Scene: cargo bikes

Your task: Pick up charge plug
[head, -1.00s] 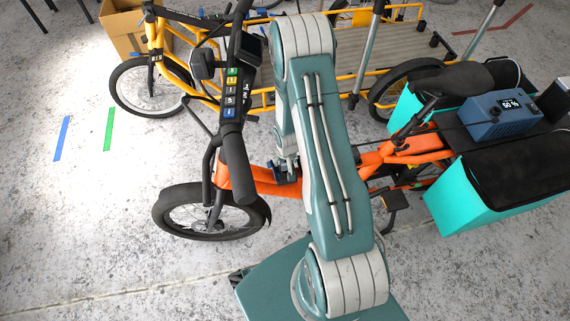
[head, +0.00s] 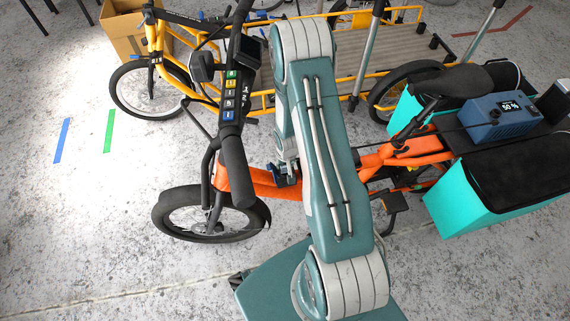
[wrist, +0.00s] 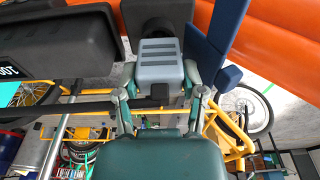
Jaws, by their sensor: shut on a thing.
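The charge plug (wrist: 160,68) is a grey ribbed block with a black part above it in the wrist view. My gripper (wrist: 158,90) is shut on it, with a finger on each side. The plug is close to the orange bike frame (wrist: 275,40); I cannot tell whether its black end is seated in something. In the head view my gripper (head: 287,175) is low beside the orange frame tube (head: 245,182), and my arm hides much of that area. The plug cannot be made out there.
A blue part (wrist: 218,45) stands right beside the plug. A black case (wrist: 55,45) is at the left. Turquoise panniers (head: 455,205) and a blue box reading 50 % (head: 495,118) are on the orange bike's rear. A yellow cargo bike (head: 185,75) stands behind.

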